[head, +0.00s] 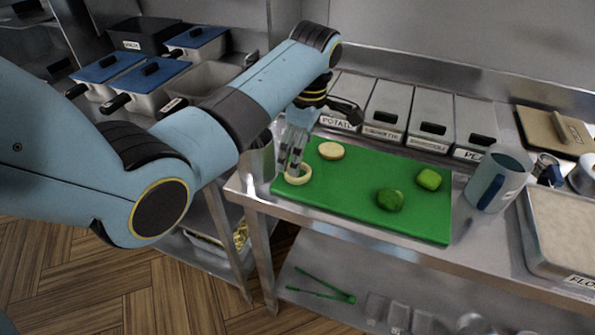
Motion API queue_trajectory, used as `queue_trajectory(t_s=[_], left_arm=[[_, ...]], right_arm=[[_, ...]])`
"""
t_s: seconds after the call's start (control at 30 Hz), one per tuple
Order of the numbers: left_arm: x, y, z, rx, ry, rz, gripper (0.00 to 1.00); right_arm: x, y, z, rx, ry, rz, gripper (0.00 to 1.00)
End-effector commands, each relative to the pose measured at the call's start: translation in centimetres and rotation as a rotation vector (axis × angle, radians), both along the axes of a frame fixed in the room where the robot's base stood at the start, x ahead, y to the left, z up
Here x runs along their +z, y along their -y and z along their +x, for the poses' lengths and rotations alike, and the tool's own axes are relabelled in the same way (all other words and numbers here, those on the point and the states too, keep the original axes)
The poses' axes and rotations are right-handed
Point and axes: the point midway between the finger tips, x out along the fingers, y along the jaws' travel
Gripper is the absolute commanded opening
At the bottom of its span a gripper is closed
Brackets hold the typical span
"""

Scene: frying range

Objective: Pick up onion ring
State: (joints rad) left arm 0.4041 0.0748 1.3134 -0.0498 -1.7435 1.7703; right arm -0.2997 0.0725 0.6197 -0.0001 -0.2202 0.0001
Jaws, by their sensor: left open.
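A pale onion ring (298,180) lies near the left front corner of the green cutting board (340,203). My left gripper (291,168) points down right above the ring, with its fingertips at or just over the ring's upper edge. It is open. Whether the fingertips touch the ring cannot be told. A round pale slice (331,150) lies behind it on the board. Two green vegetable pieces, a darker one (390,200) and a lighter one (429,179), lie on the right half. My right gripper is not in view.
A row of labelled grey bins (388,108) stands behind the board. A blue-grey jug (498,180) stands right of it, with a tray of flour (562,235) beyond. Blue-lidded fryer containers (150,85) are at the left. Green tongs (320,287) lie on the lower shelf.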

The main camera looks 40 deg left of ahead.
Motion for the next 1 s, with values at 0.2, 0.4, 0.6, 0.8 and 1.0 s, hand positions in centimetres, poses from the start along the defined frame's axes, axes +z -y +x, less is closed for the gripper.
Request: queue_trajectory(t_s=[0.2, 0.4, 0.6, 0.8, 1.0], left_arm=[[-2.4, 0.0, 0.1, -0.001, -0.004, 0.000, 0.85], [-5.1, -0.2, 0.2, -0.002, 0.000, 0.001, 0.85], [-5.5, -0.3, 0.2, -0.002, 0.002, 0.000, 0.85], [-5.5, -0.3, 0.2, -0.002, 0.001, 0.000, 0.68], [-5.5, -0.3, 0.1, -0.002, 0.001, 0.000, 0.42]], right_arm=[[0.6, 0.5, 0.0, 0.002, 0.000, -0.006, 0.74], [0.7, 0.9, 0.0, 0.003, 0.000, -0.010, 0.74], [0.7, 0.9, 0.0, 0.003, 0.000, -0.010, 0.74], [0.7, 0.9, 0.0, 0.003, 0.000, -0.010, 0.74], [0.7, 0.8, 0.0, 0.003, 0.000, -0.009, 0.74]])
